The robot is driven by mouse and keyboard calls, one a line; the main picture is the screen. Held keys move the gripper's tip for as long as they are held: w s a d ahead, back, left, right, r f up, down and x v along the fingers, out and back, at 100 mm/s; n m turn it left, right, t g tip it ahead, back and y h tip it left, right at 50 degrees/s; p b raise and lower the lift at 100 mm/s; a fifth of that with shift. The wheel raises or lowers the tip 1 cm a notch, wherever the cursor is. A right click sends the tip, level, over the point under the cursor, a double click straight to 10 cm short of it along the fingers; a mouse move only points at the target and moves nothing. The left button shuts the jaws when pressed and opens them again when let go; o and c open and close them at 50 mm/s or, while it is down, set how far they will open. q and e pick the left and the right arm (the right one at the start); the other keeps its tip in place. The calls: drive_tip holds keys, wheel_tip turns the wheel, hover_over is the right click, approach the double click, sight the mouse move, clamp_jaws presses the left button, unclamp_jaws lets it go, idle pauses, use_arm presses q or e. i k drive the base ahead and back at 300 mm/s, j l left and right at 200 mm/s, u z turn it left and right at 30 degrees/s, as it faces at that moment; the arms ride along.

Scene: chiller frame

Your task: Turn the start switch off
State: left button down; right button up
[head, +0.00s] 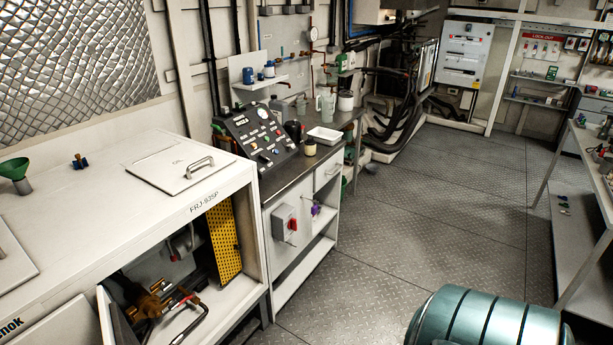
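A dark sloped control panel (257,138) with gauges, knobs and coloured buttons stands on the bench left of the middle. A grey switch box (284,226) with a red rotary handle is fixed to the front of the bench cabinet below it. I see no readable label that tells which of these controls is the start switch, and its position is too small to make out. Neither of my grippers is in view.
A white cabinet (150,205) marked FRJ-92SP fills the left foreground, with pipework inside its open front. A white tray (324,135) sits on the bench. A teal ribbed cylinder (490,318) is at the bottom right. The metal floor (400,225) between is clear.

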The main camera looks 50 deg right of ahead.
sight(292, 223)
drive_tip(key=l+z, duration=0.3)
drive_tip(key=l, duration=0.5)
drive_tip(key=l+z, duration=0.25)
drive_tip(key=l, duration=0.55)
drive_tip(key=i, duration=0.05)
